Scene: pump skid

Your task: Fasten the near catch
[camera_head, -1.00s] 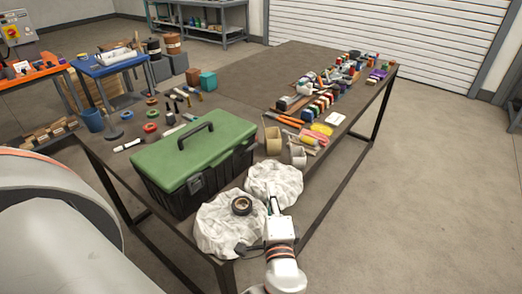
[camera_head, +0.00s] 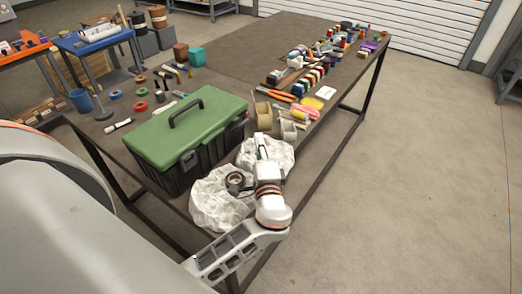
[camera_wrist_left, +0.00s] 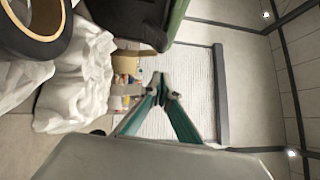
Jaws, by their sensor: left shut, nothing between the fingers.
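A toolbox with a green lid (camera_head: 188,125) and a black body (camera_head: 218,150) stands on the table with its lid down. The near catch is a small dark shape on the box's front side (camera_head: 190,160); I cannot tell whether it is fastened. My left gripper (camera_head: 261,140) is shut and empty, above the white cloth to the right of the box, apart from it. In the left wrist view its fingertips (camera_wrist_left: 165,78) meet, and the black box body (camera_wrist_left: 130,18) and green lid edge (camera_wrist_left: 177,18) show above them. My right gripper is not in view.
Crumpled white cloths (camera_head: 215,205) lie by the near corner, with a dark tape roll (camera_head: 236,182) on one. Tan rolls (camera_head: 263,115), pliers and many small items lie behind on the table (camera_head: 230,65). The floor at right is clear.

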